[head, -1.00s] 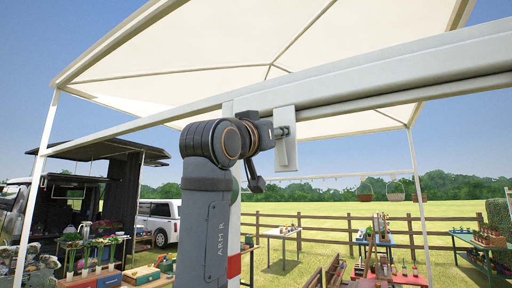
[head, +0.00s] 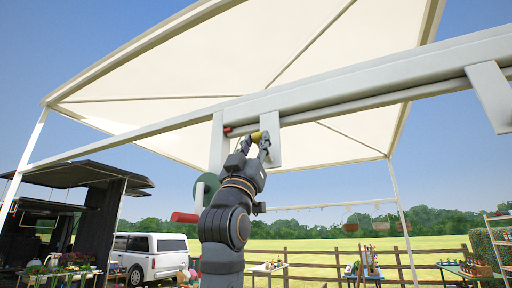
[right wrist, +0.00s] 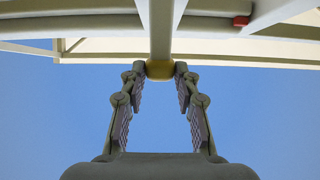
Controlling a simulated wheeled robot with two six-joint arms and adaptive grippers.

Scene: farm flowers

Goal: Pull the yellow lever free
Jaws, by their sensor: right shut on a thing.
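The yellow lever (head: 256,136) shows as a small yellow end beside a pale hanging plate (head: 271,138) under the awning beam. My right gripper (head: 256,142) reaches up from below, with its fingers on both sides of the yellow end. In the right wrist view the yellow end (right wrist: 160,69) sits between the fingertips (right wrist: 159,73), which are shut on it. The fingers cover part of the lever, and the rest of it is hidden. My left gripper is in neither view.
A pale beam (head: 375,82) with a rail runs overhead below the canopy (head: 200,75). A small red piece (head: 228,129) sits on the rail near another plate (head: 217,146). A red cylinder (head: 185,217) and green disc (head: 207,187) are beside my arm.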

